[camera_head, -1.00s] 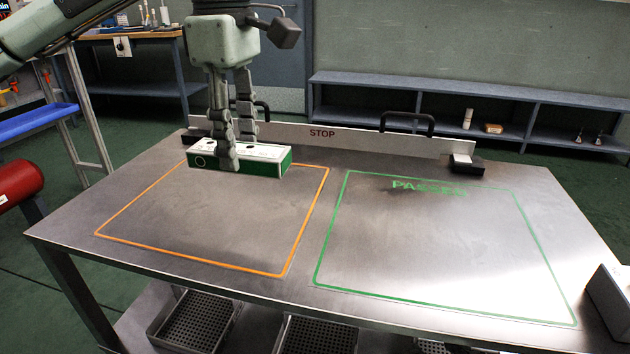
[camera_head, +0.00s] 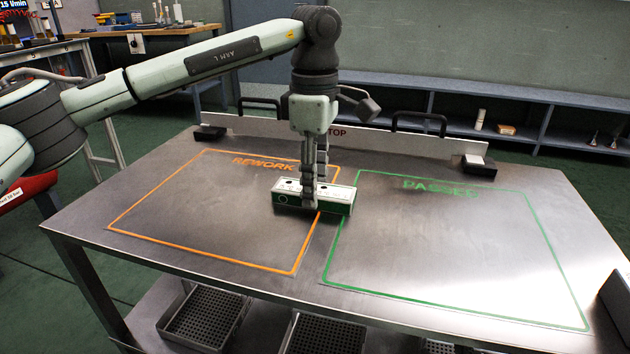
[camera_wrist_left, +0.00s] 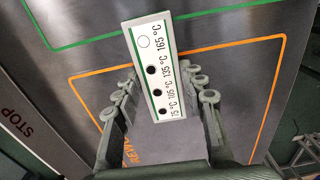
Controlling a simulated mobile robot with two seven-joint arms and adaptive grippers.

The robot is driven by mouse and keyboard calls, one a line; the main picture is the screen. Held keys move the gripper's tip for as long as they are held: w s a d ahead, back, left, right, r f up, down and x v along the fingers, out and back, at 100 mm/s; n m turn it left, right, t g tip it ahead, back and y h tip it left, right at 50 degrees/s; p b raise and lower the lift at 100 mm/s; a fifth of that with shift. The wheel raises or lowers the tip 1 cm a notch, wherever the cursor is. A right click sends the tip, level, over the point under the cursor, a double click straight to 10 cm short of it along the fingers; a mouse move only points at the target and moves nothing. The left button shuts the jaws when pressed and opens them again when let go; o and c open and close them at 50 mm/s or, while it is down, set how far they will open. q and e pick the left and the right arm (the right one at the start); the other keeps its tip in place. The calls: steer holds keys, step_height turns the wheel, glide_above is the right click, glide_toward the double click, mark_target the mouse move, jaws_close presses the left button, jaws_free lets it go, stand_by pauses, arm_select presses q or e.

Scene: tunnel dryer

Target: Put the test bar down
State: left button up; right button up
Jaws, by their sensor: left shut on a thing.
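The test bar (camera_head: 338,207) is a green block with a white top face. In the left wrist view the white face (camera_wrist_left: 145,42) carries temperature marks up to 165 °C, with dark dots beside the lower marks and a pale, unfilled circle at 165 °C. My left gripper (camera_head: 315,203) points down and is shut on the bar; its fingers also flank the bar in the wrist view (camera_wrist_left: 163,88). In the head view the bar overlaps the right orange line and reaches the green outline's left edge. I cannot tell whether it touches the table. My right gripper is not in view.
The steel table (camera_head: 215,210) bears an orange REWORK outline (camera_head: 200,247) at left and a green PASSED outline (camera_head: 450,310) at right. Both interiors look mostly clear. A STOP rail (camera_head: 365,142) runs along the back, with a small dark block (camera_head: 478,168) at its right end.

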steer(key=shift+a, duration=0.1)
arm_select(q)
steer(key=o, duration=1.3)
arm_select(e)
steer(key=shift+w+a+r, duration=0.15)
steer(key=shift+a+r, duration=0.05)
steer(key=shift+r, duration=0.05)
arm_select(q)
steer(key=shift+r, duration=0.2)
step_height(320, 180, up, 12)
steer(key=shift+f+p, duration=0.1)
steer(key=shift+p, duration=0.35)
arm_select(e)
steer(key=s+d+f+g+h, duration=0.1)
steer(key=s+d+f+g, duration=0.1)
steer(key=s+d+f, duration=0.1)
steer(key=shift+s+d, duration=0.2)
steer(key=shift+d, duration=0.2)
